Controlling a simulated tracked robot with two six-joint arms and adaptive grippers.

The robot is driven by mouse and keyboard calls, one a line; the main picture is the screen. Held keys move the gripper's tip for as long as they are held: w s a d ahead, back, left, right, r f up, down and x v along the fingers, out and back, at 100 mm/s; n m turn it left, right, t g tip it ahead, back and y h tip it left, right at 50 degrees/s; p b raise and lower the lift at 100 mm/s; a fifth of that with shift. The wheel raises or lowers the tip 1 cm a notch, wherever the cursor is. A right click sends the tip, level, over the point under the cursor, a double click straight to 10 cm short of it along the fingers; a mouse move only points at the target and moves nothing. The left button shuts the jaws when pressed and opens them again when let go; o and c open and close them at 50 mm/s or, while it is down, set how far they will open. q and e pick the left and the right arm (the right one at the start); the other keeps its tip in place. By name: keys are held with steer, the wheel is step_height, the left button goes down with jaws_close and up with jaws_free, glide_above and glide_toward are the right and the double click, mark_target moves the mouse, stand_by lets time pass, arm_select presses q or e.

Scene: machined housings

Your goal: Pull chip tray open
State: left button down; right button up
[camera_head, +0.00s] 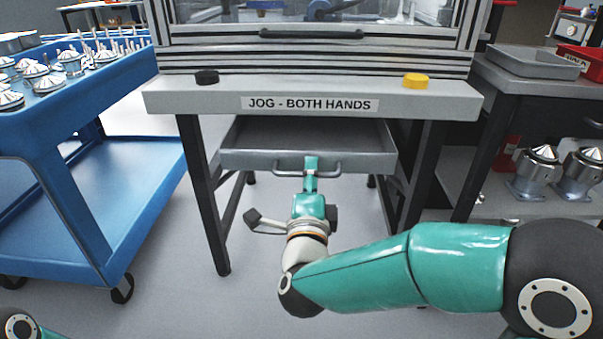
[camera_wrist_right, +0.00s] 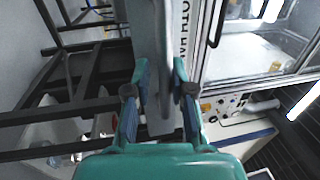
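The grey chip tray (camera_head: 240,160) sits under the machine's front table and is partly drawn out, its empty-looking inside showing. Its bar handle (camera_head: 283,172) is on the front face. My right gripper (camera_head: 311,172) is at the middle of the handle and hides part of it. In the right wrist view, the two fingers (camera_wrist_right: 160,75) stand apart, one on each side of the grey handle area; I see no clear finger contact. My left gripper is out of view; only a bit of my left arm shows at the lower left.
The machine's table edge (camera_head: 430,103) with a black and a yellow button overhangs the tray. Table legs (camera_head: 204,200) stand either side. A blue cart (camera_head: 50,140) is at left, a bench (camera_head: 500,90) with metal parts at right. Floor before the tray's left side is clear.

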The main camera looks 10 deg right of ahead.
steer(key=shift+o, duration=0.6)
steer(key=shift+a+r, duration=0.1)
steer(key=shift+a, duration=0.1)
steer(key=shift+s+a, duration=0.1)
steer(key=v, duration=1.1)
steer(key=shift+s, duration=0.35)
